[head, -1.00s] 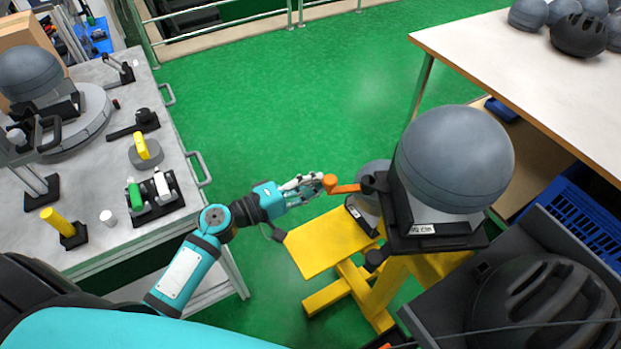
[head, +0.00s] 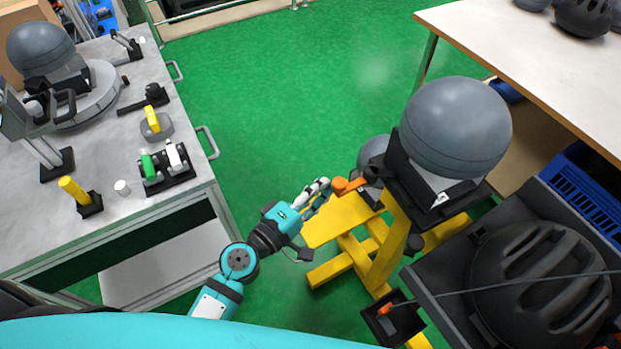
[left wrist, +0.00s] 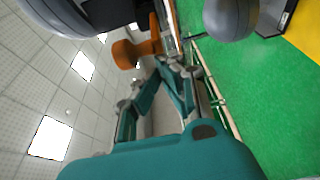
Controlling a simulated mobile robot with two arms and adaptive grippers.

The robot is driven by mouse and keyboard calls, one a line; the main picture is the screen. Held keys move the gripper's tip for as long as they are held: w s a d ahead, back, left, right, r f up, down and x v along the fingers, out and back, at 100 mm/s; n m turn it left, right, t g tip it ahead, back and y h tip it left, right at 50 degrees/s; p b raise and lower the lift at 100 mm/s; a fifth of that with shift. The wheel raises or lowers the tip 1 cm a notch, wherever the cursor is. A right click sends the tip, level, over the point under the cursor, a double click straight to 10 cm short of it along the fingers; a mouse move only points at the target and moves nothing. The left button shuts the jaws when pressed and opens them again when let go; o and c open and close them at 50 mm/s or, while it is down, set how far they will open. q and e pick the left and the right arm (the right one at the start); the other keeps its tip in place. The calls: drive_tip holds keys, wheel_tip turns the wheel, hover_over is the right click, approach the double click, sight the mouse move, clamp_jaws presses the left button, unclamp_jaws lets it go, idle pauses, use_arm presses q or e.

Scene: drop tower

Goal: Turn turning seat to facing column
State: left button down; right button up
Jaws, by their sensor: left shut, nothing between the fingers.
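The turning seat (head: 420,197) is a black holder on a yellow stand, with a large grey headform (head: 455,128) on it. An orange handle (head: 350,185) sticks out from the seat's left side; its orange knob also shows in the left wrist view (left wrist: 125,53). My left gripper (head: 322,185) is shut and empty, its fingertips right beside the handle's knob; I cannot tell whether they touch. In the left wrist view, its fingers (left wrist: 165,75) point towards the handle. I cannot tell which part is the column. My right gripper is not in view.
A grey workbench (head: 150,205) on the left carries another headform (head: 40,48), a yellow peg (head: 72,188) and small fixtures. A black helmet (head: 540,285) sits in a dark tray at lower right. A wooden-topped table (head: 520,60) stands at upper right.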

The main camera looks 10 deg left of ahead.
use_arm(q)
drive_tip(key=shift+s+d+f, duration=0.1)
drive_tip(key=shift+s+d, duration=0.25)
drive_tip(key=shift+s, duration=0.4)
drive_tip(key=shift+s, duration=0.1)
